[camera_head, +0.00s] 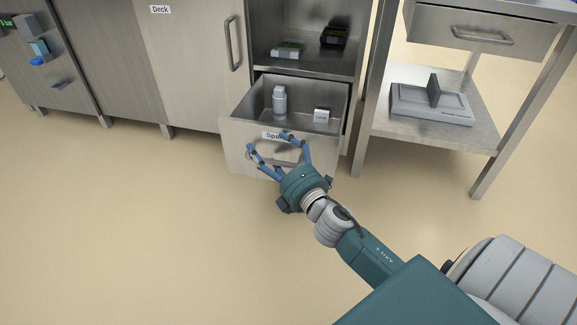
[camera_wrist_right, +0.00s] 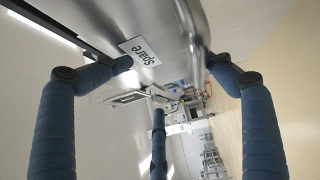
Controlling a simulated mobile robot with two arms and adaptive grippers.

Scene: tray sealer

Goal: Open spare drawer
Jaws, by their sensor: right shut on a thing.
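The spare drawer (camera_head: 235,150) is pulled out from the cabinet, and its inside shows from above. In the right wrist view the fingers reach up to the drawer front beside the label. A white bottle (camera_head: 280,102) stands in the drawer, with a small white labelled box (camera_head: 321,115) to its right. My left gripper is not in view.
An open shelf (camera_head: 300,64) above the drawer holds a green-and-white item and a dark item. A "Deck" door (camera_head: 185,60) is to the left. A steel table (camera_head: 440,135) with a grey device stands right. The floor in front is clear.

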